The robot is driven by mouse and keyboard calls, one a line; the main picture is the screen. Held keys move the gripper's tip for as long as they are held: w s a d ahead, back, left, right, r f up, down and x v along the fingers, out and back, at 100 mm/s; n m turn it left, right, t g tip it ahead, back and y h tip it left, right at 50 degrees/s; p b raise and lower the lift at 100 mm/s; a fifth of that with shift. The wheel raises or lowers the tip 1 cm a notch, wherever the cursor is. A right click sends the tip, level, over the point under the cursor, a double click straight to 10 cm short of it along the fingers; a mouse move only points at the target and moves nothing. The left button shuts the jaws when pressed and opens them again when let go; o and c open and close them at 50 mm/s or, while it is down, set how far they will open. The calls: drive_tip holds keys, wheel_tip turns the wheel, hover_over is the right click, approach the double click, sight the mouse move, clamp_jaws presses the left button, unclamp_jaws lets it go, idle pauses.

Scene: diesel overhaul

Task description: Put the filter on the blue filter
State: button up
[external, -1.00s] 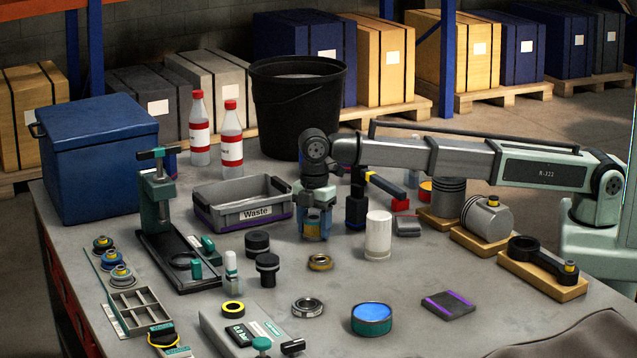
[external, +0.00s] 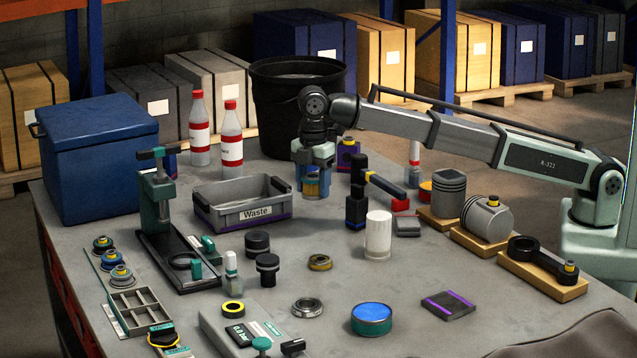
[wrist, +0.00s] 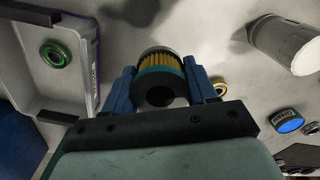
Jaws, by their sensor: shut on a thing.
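My gripper (external: 313,190) is shut on a filter with yellow pleats and a teal band (external: 312,182), raised above the table just right of the waste tray. In the wrist view the filter (wrist: 160,66) sits between the two blue fingers of my gripper (wrist: 160,85), its dark round end facing the camera. A low round teal can with a blue top (external: 372,316) stands apart at the front of the table; it also shows in the wrist view (wrist: 287,122). I cannot tell for sure that this is the blue filter.
The grey waste tray (external: 243,212) lies left of my gripper. A white cylinder (external: 378,236) and a blue-and-black upright tool (external: 356,200) stand to its right. A yellow-rimmed ring (external: 320,262) and a metal ring (external: 307,307) lie toward the front. Free table surrounds the blue-topped can.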

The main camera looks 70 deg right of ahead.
drive_tip(key=w+d+r, duration=0.4)
drive_tip(key=d, duration=0.8)
drive_tip(key=w+d+r+n, duration=0.1)
drive_tip(key=w+d+r, duration=0.25)
drive_tip(key=d, duration=0.85)
drive_tip(key=w+d+r, duration=0.3)
drive_tip(key=w+d, duration=0.2)
drive_tip(key=d, duration=0.8)
drive_tip(key=shift+s+a+f, duration=0.1)
drive_tip(key=shift+f, duration=2.35)
drive_tip(key=shift+s+a+f, duration=0.1)
drive_tip(key=shift+f, duration=2.35)
drive_tip(key=shift+f, duration=0.1)
drive_tip(key=o, duration=1.1)
